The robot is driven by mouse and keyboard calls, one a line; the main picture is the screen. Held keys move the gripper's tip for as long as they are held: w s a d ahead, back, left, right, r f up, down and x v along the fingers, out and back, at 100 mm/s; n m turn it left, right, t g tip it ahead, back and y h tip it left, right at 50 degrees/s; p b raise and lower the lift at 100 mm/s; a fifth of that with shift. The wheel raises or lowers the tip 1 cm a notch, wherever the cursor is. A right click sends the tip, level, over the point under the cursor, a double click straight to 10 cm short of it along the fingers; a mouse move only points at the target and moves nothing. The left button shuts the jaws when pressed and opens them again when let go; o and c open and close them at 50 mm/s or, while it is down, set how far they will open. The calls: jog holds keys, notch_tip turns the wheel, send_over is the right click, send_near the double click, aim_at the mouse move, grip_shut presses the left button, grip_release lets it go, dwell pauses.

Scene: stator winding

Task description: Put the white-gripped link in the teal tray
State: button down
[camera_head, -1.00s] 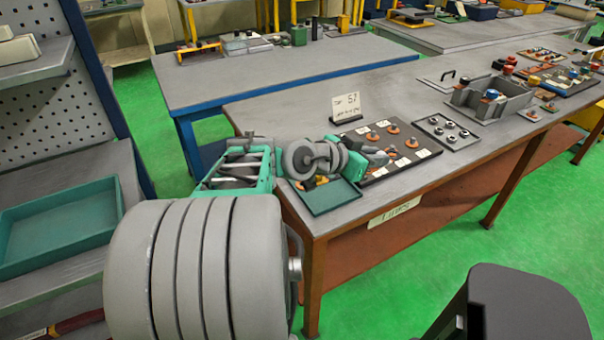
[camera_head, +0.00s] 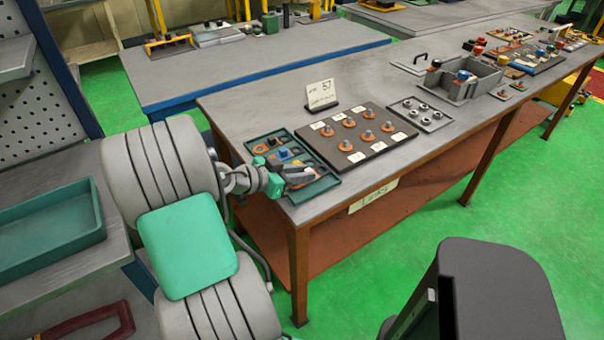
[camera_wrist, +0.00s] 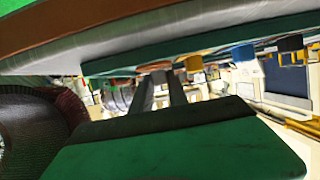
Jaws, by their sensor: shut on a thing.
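A small dark teal tray (camera_head: 320,187) lies at the near left corner of the bench, with orange, blue and black parts in it. A larger teal tray (camera_head: 50,238) sits empty on the shelf at left. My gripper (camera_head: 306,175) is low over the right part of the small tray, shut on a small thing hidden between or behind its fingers. The wrist view shows the dark fingers (camera_wrist: 161,88) close together, near the tray's edge. I cannot make out the white-gripped link in either view.
A dark board (camera_head: 335,152) with several orange-based pegs and white labels lies right of the small tray. A tray of metal rings (camera_head: 421,114), a grey divided box (camera_head: 463,85) and a sign card (camera_head: 321,95) stand farther along. The bench's front edge is close to my arm.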

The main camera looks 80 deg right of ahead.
jog(key=shift+f, duration=0.35)
jog(key=c, duration=1.3)
grip_release()
jog(key=shift+a+f, duration=0.1)
jog(key=shift+f, duration=0.05)
jog(key=v, duration=1.2)
jog(key=w+a+f+n+t+y, duration=0.3)
jog(key=w+a+f+n+t, duration=0.2)
jog(key=w+a+n+t, duration=0.6)
jog(key=w+a+n+y, duration=0.2)
jog(key=a+n, duration=0.5)
jog(key=a, duration=0.7)
jog(key=w+a+n+y, duration=0.2)
jog(key=a+n+y, duration=0.3)
jog(key=a, duration=0.9)
jog(key=n, duration=0.3)
jog(key=shift+n+b, duration=0.3)
notch_tip(320, 180, up, 7)
jog(key=w+p, duration=0.1)
jog(key=p, duration=0.4)
jog(key=shift+f+t, duration=0.25)
jog(key=shift+t, duration=0.15)
